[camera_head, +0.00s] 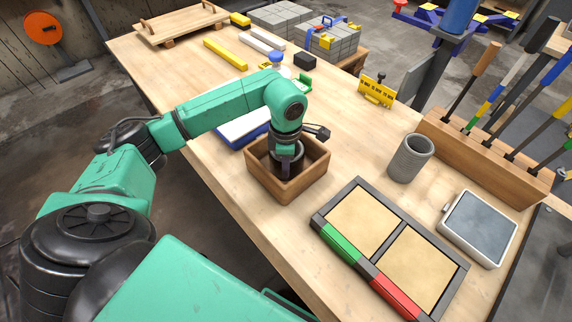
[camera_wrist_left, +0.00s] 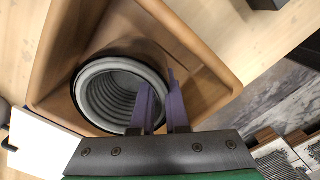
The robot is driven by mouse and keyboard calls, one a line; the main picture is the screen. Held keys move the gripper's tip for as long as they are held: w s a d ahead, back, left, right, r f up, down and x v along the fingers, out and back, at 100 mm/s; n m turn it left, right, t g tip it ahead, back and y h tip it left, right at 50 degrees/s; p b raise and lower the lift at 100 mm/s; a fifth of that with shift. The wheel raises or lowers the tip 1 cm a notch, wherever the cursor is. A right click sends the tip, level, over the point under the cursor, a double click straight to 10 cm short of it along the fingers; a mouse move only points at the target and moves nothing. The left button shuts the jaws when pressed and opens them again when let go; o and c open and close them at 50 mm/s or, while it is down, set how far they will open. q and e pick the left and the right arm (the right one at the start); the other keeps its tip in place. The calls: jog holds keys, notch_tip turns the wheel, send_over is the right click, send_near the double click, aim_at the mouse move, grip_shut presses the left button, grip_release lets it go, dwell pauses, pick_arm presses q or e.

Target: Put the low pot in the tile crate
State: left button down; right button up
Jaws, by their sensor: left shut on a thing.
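The wooden tile crate (camera_head: 262,181) is a small open box near the front edge of the workbench; its sloping walls also show in the left wrist view (camera_wrist_left: 52,75). The low pot (camera_wrist_left: 112,98) is round, with a pale ribbed inside and a dark outside, and appears within the crate walls. My left gripper (camera_head: 287,166) reaches down into the crate. In the left wrist view its two purple fingers (camera_wrist_left: 162,112) are shut on the pot's wall, one inside the rim and one outside. Whether the pot touches the crate floor is hidden. My right gripper is out of view.
A tall grey ribbed cylinder (camera_head: 410,158) stands to the right. A framed tray (camera_head: 318,220) with two tan panels and green and red edges lies nearer. A white-rimmed grey pad (camera_head: 478,227) and a wooden tool rack (camera_head: 490,165) are at the right.

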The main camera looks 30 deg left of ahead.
pick_arm(q)
jog(key=c, duration=1.3)
grip_release()
jog(key=shift+f, duration=0.1)
jog(key=shift+c, duration=0.2)
jog(key=o, duration=0.4)
jog(key=shift+r, duration=0.65)
notch_tip(320, 180, up, 10)
jog(key=shift+r+b, duration=0.1)
jog(key=shift+b, duration=1)
jog(key=shift+r, duration=0.45)
jog(key=shift+s+f, duration=0.1)
